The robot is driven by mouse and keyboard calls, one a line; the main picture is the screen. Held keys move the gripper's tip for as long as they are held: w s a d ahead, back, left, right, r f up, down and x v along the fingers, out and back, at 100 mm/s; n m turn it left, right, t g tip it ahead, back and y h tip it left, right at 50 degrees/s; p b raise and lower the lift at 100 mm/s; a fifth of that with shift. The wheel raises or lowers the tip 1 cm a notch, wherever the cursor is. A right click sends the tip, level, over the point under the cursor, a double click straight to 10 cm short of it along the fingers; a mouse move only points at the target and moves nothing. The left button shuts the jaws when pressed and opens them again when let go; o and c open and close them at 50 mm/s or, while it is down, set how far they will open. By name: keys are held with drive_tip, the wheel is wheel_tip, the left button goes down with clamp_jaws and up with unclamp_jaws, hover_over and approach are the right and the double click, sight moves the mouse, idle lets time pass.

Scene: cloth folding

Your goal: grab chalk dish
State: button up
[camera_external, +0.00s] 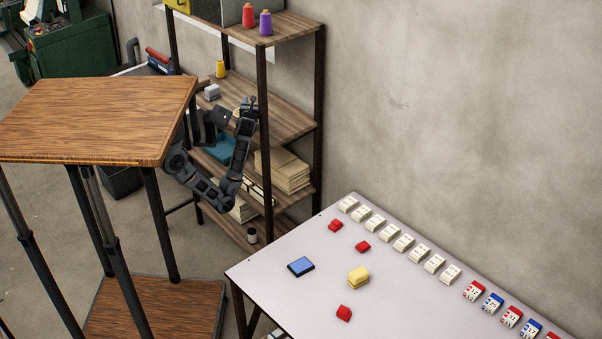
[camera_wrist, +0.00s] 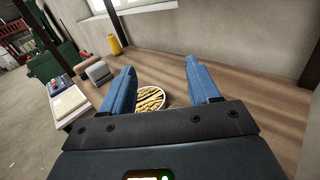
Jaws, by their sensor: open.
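The chalk dish (camera_wrist: 150,98) is a round pale bowl holding several yellowish sticks. In the wrist view it sits on a wooden shelf board (camera_wrist: 240,82), between and beyond my gripper's two blue fingers, nearer the left one. My gripper (camera_wrist: 160,68) is open, and nothing is held between the fingers. The near edge of the dish is partly hidden by my gripper body. In the external view my gripper (camera_external: 247,106) reaches in at the middle shelf of the rack (camera_external: 285,118); the dish is not clear there.
A rack post (camera_external: 264,150) stands close to my arm. A wooden-topped stand (camera_external: 95,115) is at left. A white table (camera_external: 260,270) holds several small blocks.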

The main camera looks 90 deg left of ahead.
idle(0.3)
drive_tip(key=o, duration=0.7)
drive_tip(key=shift+o, duration=0.2)
drive_tip(key=shift+r, duration=0.1)
